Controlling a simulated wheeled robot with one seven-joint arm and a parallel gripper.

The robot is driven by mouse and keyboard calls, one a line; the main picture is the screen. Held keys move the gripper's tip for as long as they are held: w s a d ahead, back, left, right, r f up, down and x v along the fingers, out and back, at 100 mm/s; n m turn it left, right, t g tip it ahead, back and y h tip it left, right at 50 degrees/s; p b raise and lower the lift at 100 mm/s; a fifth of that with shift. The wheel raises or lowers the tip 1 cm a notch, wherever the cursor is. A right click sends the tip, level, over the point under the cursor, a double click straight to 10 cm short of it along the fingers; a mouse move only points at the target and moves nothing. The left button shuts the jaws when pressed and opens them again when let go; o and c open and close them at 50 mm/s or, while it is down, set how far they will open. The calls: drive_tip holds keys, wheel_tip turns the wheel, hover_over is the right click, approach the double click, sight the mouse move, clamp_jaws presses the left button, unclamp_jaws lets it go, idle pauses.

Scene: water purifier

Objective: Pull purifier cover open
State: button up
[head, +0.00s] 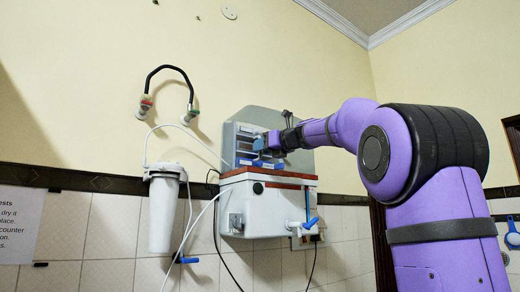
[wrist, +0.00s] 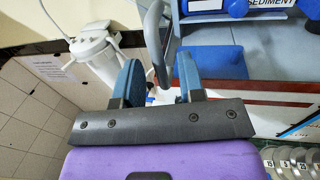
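The water purifier (head: 262,212) is a whitish box with a reddish-brown top band, mounted on the wall, with a grey back panel (head: 303,160) above it. An upper compartment with blue parts (head: 246,129) shows at its front. My gripper (head: 264,143) is at this compartment, its tip small in the head view. In the wrist view my gripper (wrist: 160,80) has its two blue fingers apart, with a grey curved bar (wrist: 154,35), apparently a handle or cover edge, between or just beyond them. I cannot tell whether either finger touches it. Which part is the cover is unclear.
A white filter canister (head: 164,212) hangs left of the purifier, with thin hoses near it. A black hose (head: 170,68) with fittings is on the wall above. A blue-handled tap (head: 309,224) sits at the lower right. A paper sign (head: 24,224) is far left.

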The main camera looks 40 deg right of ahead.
drive_tip(key=shift+w+a, duration=0.2)
drive_tip(key=shift+w, duration=0.7)
clamp_jaws()
